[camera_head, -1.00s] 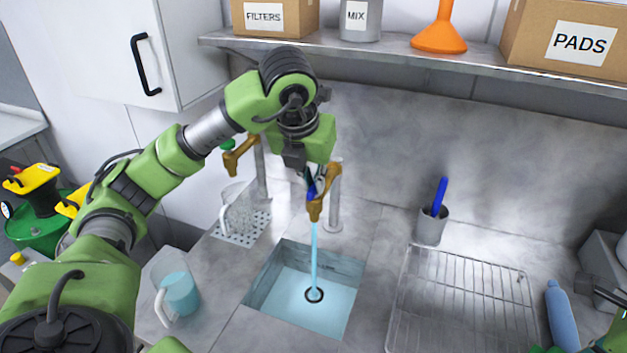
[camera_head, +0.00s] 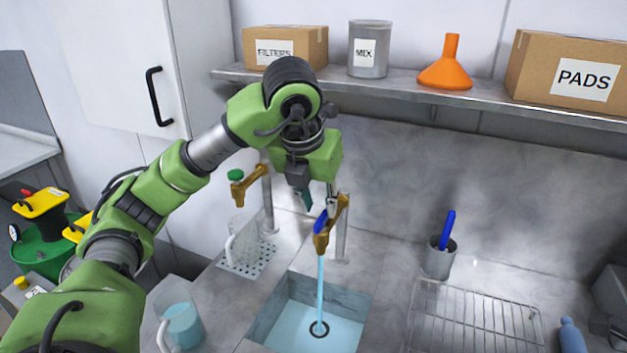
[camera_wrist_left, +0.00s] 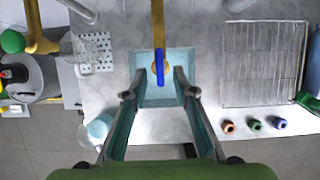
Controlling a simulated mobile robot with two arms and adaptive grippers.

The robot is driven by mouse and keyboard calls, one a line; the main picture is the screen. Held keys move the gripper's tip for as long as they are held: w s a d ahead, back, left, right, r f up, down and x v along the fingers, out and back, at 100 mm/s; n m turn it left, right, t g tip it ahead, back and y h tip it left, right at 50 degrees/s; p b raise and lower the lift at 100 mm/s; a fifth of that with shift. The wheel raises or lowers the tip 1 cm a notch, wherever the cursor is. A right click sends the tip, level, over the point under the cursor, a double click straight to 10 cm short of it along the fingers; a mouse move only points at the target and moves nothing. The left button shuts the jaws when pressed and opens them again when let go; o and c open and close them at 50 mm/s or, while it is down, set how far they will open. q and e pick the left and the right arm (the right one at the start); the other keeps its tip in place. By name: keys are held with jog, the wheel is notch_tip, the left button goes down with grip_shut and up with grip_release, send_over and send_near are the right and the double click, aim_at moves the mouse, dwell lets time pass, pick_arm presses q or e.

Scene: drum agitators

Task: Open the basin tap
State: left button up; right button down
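The basin tap is a brass spout (camera_head: 322,242) with a blue lever (camera_head: 320,222) on a grey upright pipe. Water (camera_head: 320,285) runs from it into the sink basin (camera_head: 362,310). The lever also shows in the left wrist view (camera_wrist_left: 160,62). My left gripper (camera_head: 318,203) is just above the tap, its fingers pointing down. In the left wrist view the fingers (camera_wrist_left: 161,76) stand apart, one on each side of the lever, with gaps and nothing clamped. A dark part of my right gripper (camera_head: 606,326) shows at the right edge; its fingers are unclear.
A second brass tap (camera_head: 248,184) with a green knob stands left, above a glass jug (camera_head: 243,246) on a drip grid. Another jug (camera_head: 184,322) holds water. A wire rack (camera_head: 470,318), a cup with a blue item (camera_head: 438,258) and an overhead shelf (camera_head: 440,94) are nearby.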

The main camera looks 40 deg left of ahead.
pick_arm(q)
jog(key=v, duration=0.8)
